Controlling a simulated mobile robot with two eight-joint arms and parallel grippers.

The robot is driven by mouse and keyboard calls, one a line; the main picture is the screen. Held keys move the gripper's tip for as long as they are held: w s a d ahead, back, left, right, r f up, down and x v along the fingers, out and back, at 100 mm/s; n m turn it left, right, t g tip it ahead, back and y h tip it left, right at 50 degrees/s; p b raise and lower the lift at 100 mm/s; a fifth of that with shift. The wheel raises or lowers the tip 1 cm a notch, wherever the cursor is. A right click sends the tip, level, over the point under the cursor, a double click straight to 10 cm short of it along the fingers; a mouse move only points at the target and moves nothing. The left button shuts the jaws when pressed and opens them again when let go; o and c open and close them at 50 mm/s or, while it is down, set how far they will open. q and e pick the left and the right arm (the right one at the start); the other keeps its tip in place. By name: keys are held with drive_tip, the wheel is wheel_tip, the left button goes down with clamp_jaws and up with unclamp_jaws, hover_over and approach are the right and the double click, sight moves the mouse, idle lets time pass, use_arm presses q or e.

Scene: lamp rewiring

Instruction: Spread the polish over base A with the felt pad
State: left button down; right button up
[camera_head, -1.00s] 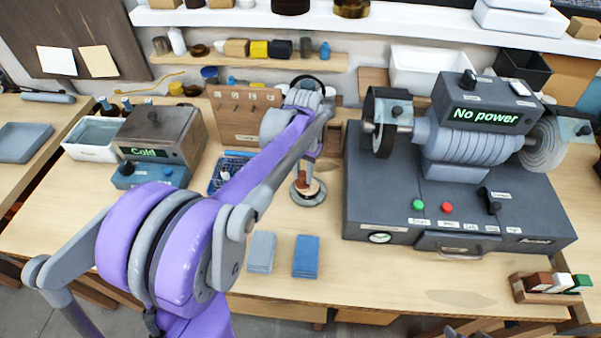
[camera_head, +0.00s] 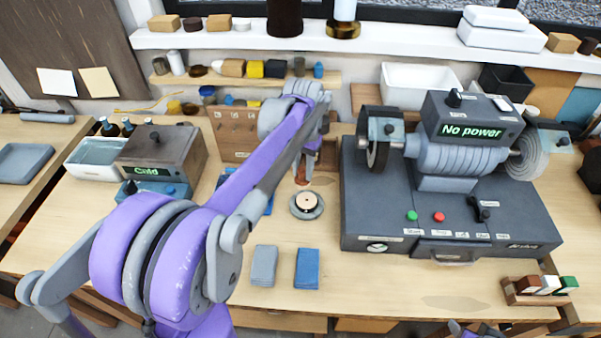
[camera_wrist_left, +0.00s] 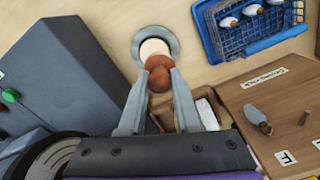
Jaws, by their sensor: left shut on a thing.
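A round grey base (camera_head: 306,212) with a pale centre lies flat on the bench, left of the grey machine. It also shows in the left wrist view (camera_wrist_left: 173,45). I take it for base A, though no label is readable on it. My left gripper (camera_head: 303,166) is shut on a brown, rounded handle (camera_wrist_left: 159,76), which I take for the felt pad's. In the head view the brown piece appears just behind the base's pale centre. The pad's underside is hidden, and I cannot tell whether it touches the base.
The grey machine (camera_head: 450,225) reading "No power" fills the right. A grey block (camera_head: 264,266) and a blue block (camera_head: 307,269) lie in front of the base. A blue basket (camera_wrist_left: 240,40) and a wooden rack (camera_head: 235,140) stand close by. Bench around the base is clear.

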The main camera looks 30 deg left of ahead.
use_arm(q)
drive_tip(key=shift+r, duration=0.2)
drive_tip(key=s+d+r, duration=0.2)
drive_tip(key=s+r, duration=0.3)
drive_tip(key=shift+s+d, duration=0.15)
drive_tip(key=shift+d, duration=0.25)
idle(0.3)
drive_tip(key=shift+f, duration=0.1)
idle(0.4)
